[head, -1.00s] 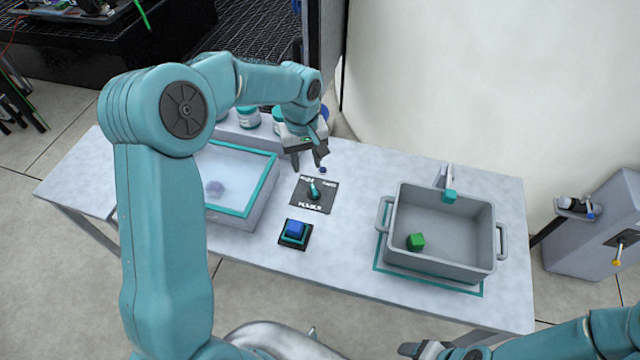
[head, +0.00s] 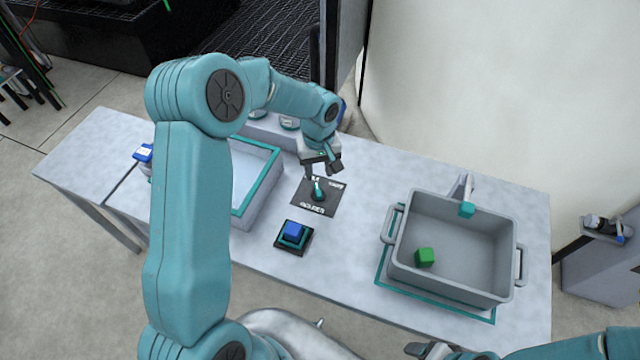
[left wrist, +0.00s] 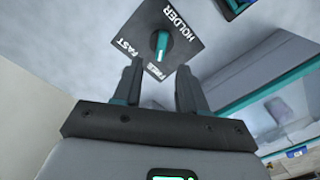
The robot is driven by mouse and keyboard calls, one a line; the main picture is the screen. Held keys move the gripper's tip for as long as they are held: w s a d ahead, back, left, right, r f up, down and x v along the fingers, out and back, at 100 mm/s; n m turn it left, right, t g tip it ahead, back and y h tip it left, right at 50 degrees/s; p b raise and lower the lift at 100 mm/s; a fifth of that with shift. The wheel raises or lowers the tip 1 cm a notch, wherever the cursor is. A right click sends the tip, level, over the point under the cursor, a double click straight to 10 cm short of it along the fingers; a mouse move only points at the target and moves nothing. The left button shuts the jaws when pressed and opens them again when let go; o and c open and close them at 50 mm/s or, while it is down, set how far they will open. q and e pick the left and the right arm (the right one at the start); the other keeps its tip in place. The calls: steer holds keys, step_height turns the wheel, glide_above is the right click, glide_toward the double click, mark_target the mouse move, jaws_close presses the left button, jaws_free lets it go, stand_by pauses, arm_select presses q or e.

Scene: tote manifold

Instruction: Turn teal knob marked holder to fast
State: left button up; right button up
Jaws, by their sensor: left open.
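The teal knob (head: 318,189) stands on a black plate (head: 331,202) marked HOLDER on the table. In the left wrist view the knob (left wrist: 160,45) is a teal bar on a dark round base, one end towards a small label that seems to read FREE. The word FAST is at the plate's left corner there. My left gripper (head: 322,172) is open and empty, just above and behind the knob. In the left wrist view its fingers (left wrist: 160,78) are apart, with the knob beyond the gap between them. My right gripper (head: 428,350) shows only partly at the bottom edge.
A blue button (head: 294,230) on a black base stands in front of the plate. A teal-rimmed tray (head: 262,183) is to the left. Bare table lies between plate and tote.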

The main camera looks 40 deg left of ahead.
mark_target(318, 190)
arm_select(q)
step_height(318, 190, down, 8)
steer(key=shift+s+r+p, duration=0.1)
steer(key=shift+s+p, duration=0.05)
steer(key=shift+p, duration=0.3)
steer(key=shift+s, duration=0.1)
jaws_close()
